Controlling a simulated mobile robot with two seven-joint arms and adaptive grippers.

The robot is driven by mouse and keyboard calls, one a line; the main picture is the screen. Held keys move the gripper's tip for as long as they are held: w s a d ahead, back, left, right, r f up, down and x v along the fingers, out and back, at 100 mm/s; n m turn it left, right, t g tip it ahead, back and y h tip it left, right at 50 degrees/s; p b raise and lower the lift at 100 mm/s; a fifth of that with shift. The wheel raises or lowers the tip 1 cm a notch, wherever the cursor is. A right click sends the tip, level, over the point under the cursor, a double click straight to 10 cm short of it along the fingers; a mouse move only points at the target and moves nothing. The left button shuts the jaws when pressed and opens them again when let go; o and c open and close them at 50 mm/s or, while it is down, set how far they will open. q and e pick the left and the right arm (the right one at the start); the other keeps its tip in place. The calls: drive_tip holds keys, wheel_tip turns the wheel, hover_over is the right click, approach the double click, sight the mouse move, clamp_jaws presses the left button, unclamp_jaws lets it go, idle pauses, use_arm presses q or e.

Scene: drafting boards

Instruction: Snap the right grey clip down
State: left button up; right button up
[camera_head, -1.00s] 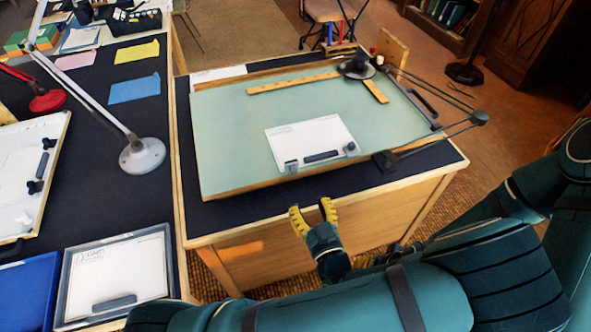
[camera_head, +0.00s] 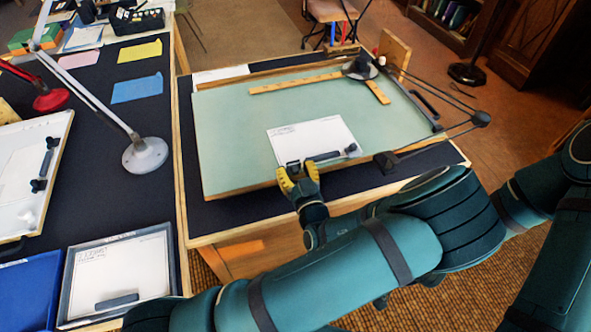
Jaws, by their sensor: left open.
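A white sheet (camera_head: 310,138) lies on the green drafting board (camera_head: 230,130), near its front edge. The right grey clip (camera_head: 351,148) is at the sheet's lower right corner; it is small, and whether it is raised or down I cannot tell. A dark bar (camera_head: 326,156) lies left of it along the sheet's lower edge. The left clip (camera_head: 293,164) is at the lower left corner, partly hidden by my left gripper (camera_head: 297,175). That gripper is open, its yellow fingers beside the left clip, left of the right clip; contact is unclear. My right gripper does not show.
A wooden ruler (camera_head: 295,82) and a jointed drafting arm (camera_head: 435,145) lie at the board's back and right. A lamp (camera_head: 146,154), a framed sheet (camera_head: 120,272) and a blue tray (camera_head: 28,295) are on the left desk. The board's left half is clear.

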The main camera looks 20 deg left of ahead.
use_arm(q)
clamp_jaws()
drive_tip(key=shift+r, duration=0.1)
